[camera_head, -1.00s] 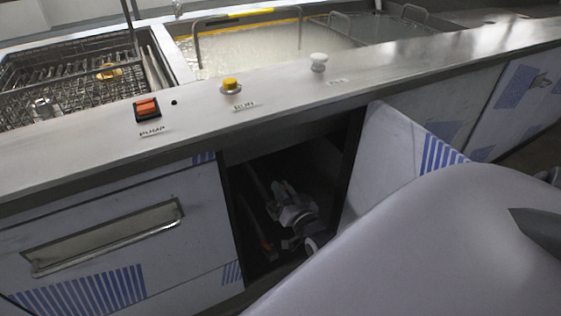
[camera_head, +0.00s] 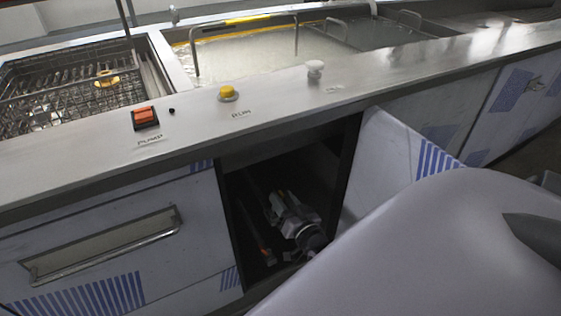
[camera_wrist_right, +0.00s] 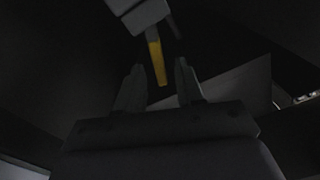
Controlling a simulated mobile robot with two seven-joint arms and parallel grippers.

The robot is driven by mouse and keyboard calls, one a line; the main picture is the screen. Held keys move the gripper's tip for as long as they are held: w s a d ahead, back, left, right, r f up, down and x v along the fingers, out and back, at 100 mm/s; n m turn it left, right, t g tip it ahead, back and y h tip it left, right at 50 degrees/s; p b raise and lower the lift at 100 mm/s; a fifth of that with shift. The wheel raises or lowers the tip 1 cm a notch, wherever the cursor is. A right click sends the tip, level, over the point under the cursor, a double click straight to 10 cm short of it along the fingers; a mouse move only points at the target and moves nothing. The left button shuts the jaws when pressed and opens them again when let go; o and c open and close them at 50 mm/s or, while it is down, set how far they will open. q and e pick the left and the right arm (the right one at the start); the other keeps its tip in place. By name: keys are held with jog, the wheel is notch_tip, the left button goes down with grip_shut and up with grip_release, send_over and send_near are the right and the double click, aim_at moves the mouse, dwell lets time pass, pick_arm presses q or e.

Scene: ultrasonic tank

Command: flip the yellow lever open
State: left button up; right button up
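The yellow lever (camera_wrist_right: 157,62) shows in the right wrist view as a short yellow bar below a grey fitting (camera_wrist_right: 138,14). My right gripper (camera_wrist_right: 158,78) is open, with one finger on each side of the lever's lower end in the picture. I see no finger closed on it, and I cannot tell the depth between them. In the head view my right gripper (camera_head: 282,203) is inside the dark open cabinet, where the lever cannot be made out. My left gripper is not in view.
The cabinet opening (camera_head: 250,180) is narrow, with a drawer front (camera_head: 190,235) on its left and an open door panel (camera_head: 385,165) on its right. An orange-ended part (camera_head: 269,256) is low inside. Above are the steel counter (camera_head: 190,135), red switch (camera_head: 145,115) and yellow button (camera_head: 227,92).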

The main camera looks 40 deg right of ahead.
aim_at(282, 198)
jog(key=v, duration=0.4)
jog(key=shift+p, duration=0.4)
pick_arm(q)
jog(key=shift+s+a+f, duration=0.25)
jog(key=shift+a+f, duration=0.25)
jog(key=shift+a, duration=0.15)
pick_arm(e)
jog(key=shift+s, duration=0.5)
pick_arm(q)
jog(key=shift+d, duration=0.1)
pick_arm(e)
jog(key=shift+a, duration=0.1)
